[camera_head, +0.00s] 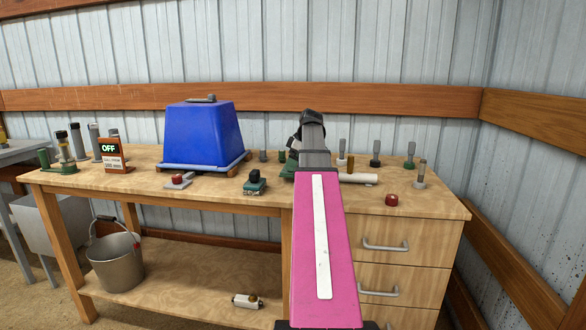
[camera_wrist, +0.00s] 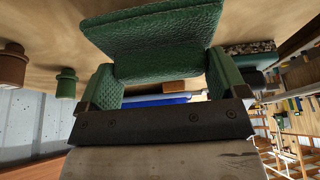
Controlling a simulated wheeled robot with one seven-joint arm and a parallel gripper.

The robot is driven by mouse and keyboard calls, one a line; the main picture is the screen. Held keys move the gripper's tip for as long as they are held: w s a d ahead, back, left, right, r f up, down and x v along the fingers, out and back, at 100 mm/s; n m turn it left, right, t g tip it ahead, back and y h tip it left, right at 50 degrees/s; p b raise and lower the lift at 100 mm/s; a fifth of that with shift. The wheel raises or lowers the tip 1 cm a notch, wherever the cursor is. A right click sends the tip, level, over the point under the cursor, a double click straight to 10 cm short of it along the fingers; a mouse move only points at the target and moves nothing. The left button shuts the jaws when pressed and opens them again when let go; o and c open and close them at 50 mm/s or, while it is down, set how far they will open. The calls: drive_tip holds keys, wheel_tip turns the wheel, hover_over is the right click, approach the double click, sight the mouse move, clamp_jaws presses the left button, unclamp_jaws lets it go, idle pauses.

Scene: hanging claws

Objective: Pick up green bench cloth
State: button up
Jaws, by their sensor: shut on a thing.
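The green bench cloth (camera_wrist: 150,32) shows in the wrist view as a dark green, textured, folded-looking piece right at my fingertips. My gripper (camera_wrist: 160,78) is shut on it, with a green-faced finger at each side. In the head view a bit of green, likely the cloth (camera_head: 288,171), shows on the workbench just left of my pink arm. My arm hides the gripper's fingers and most of that spot in the head view. I cannot tell whether the cloth is clear of the bench top.
The wooden workbench (camera_head: 450,205) carries a blue tapered cover (camera_head: 200,137) left of my arm. Several small posts stand at the back right, with a white roll (camera_head: 357,178) and red knob (camera_head: 391,200) nearby. A small green-based device (camera_head: 255,184) sits left. A metal bucket (camera_head: 116,268) is below.

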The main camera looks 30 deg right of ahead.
drive_tip(key=shift+w+r, duration=0.1)
drive_tip(key=shift+r, duration=0.7)
drive_tip(key=s+a+r, duration=0.3)
drive_tip(key=a+r, duration=0.4)
drive_tip(key=a, duration=0.4)
drive_tip(key=shift+s, duration=0.15)
drive_tip(key=shift+a, duration=0.1)
drive_tip(key=shift+o, duration=0.5)
drive_tip(key=shift+s+f, duration=0.1)
